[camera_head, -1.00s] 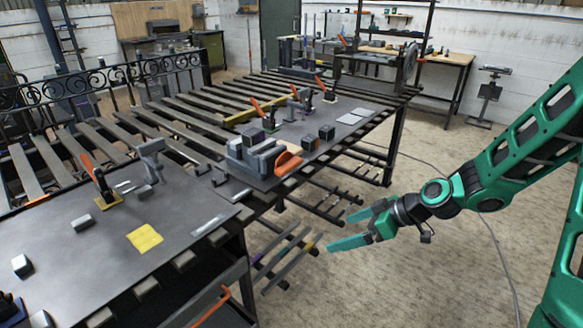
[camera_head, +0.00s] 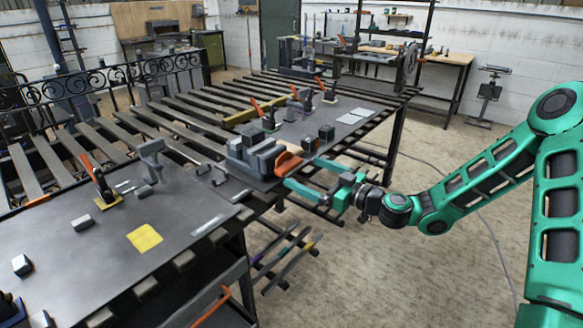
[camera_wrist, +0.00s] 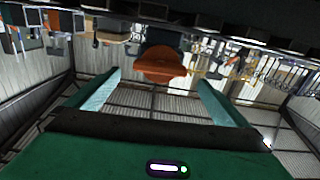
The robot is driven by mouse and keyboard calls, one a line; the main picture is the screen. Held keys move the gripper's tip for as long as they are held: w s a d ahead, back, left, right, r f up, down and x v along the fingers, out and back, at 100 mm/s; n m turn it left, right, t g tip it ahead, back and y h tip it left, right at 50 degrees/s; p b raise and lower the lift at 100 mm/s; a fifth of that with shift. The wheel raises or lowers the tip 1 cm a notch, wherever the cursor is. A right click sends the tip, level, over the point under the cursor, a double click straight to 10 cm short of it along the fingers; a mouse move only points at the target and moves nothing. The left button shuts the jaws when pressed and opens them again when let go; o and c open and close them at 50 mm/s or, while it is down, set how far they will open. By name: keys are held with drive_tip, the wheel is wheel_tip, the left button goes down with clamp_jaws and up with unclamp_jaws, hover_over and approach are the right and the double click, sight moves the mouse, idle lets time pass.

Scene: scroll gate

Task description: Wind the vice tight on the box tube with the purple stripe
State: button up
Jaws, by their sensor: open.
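The grey vice (camera_head: 243,150) stands near the right edge of the bench plate, with its orange handwheel (camera_head: 288,164) facing the bench edge. My gripper (camera_head: 301,172) is open and empty just outside that edge, pointing at the handwheel. In the wrist view the orange handwheel (camera_wrist: 160,66) shows beyond and between the two spread fingers (camera_wrist: 156,84); contact cannot be made out. A bar with a purple mark (camera_head: 257,259) is among the bars below the bench. Whether a tube sits between the vice jaws cannot be told.
Dark blocks (camera_head: 326,132) and orange-handled clamps (camera_head: 265,115) stand on the plate near the vice. The nearer plate (camera_head: 100,255) holds a yellow square (camera_head: 145,238) and small blocks. The floor right of the bench (camera_head: 400,260) is open around my arm.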

sight(293, 167)
drive_tip(key=x, duration=0.7)
drive_tip(key=shift+w+a, duration=0.1)
